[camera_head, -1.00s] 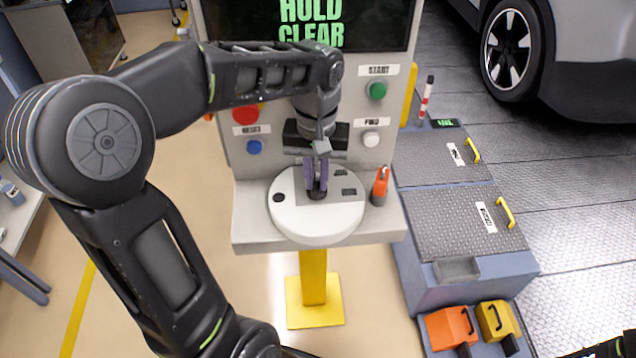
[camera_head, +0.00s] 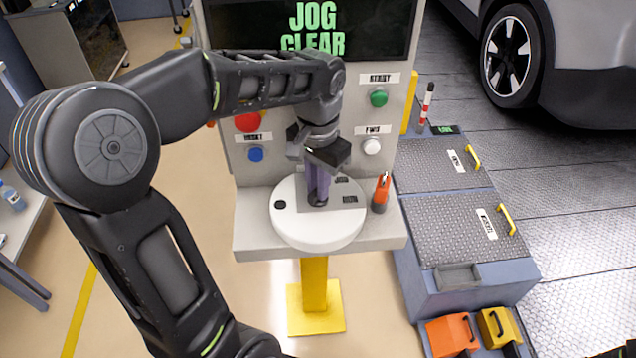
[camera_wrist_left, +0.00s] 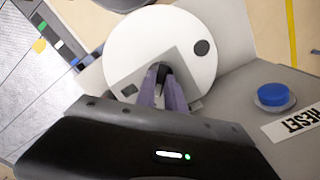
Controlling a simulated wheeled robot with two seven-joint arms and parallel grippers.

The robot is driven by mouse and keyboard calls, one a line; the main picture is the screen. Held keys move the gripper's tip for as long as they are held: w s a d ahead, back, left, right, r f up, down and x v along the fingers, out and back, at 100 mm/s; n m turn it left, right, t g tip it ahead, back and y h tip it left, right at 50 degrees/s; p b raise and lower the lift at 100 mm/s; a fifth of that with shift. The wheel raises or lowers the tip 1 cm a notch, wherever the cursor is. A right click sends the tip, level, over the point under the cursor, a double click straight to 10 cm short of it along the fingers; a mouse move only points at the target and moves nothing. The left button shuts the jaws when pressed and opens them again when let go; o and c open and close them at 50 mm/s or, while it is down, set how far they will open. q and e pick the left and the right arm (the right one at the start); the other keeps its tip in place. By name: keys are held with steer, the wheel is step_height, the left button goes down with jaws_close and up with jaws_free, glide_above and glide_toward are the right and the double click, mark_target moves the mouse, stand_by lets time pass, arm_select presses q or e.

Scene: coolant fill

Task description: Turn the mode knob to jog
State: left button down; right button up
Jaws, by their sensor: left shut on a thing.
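The mode knob (camera_wrist_left: 162,72) is a small dark knob on the white round plate (camera_head: 295,228) on the console's shelf. In the head view the fingers hide most of it. My left gripper (camera_head: 318,198) points down with its purple fingers shut on the knob; the left wrist view also shows the fingertips (camera_wrist_left: 162,80) around it. The screen (camera_head: 315,25) above reads JOG CLEAR in green. My right gripper is not identifiable in these views.
The panel has a red button (camera_head: 248,122), a blue reset button (camera_head: 256,154), a green start button (camera_head: 378,98) and a white button (camera_head: 372,147). An orange object (camera_head: 381,192) stands on the shelf just right of the plate. A car (camera_head: 560,50) is at upper right.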

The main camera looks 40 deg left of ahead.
arm_select(q)
steer(key=c, duration=1.4)
jaws_free()
steer(key=shift+c, duration=0.2)
step_height(320, 180, up, 8)
steer(key=shift+f, duration=0.1)
